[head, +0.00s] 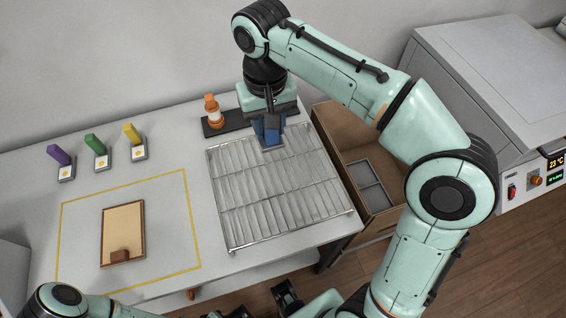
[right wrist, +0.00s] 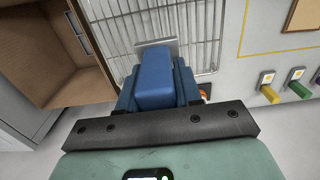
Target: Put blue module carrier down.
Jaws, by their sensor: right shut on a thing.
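My right gripper (head: 268,130) is shut on the blue module carrier (head: 271,133), a blue block with a grey base plate. The carrier shows over the far edge of the wire rack (head: 237,242). I cannot tell whether its base touches the rack. In the right wrist view the blue block (right wrist: 155,80) sits between the fingers (right wrist: 156,92), its grey plate beyond it over the wires. Purple (head: 60,155), green (head: 95,144) and yellow (head: 132,133) carriers stand on the white table at the left. Dark parts at the bottom edge may be my left gripper; its jaws are unclear.
An orange-and-white object (head: 212,108) stands on a dark base behind the rack. A brown tray (head: 122,233) lies inside a yellow outline. An open brown cabinet (head: 335,128) with a grey divided tray (head: 369,186) is right of the rack. A grey machine (head: 490,80) stands far right.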

